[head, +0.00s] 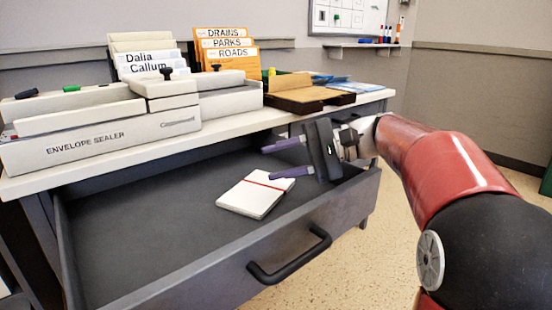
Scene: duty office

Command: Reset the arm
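My gripper (287,158) is at the right part of an open drawer, above its right side. Its two purple fingers point left and are spread apart, with nothing between them. My red arm reaches in from the right. A white notebook with a red band (252,196) lies in the drawer, below and left of the fingers; the fingers appear above it, but the exact gap is hard to tell.
The open grey drawer (130,240) has a dark handle (290,258) on its front. The desk (215,137) above carries an envelope sealer (95,143), file holders and an open box (310,97). A whiteboard (347,17) hangs behind. Open floor (385,235) lies right of the drawer.

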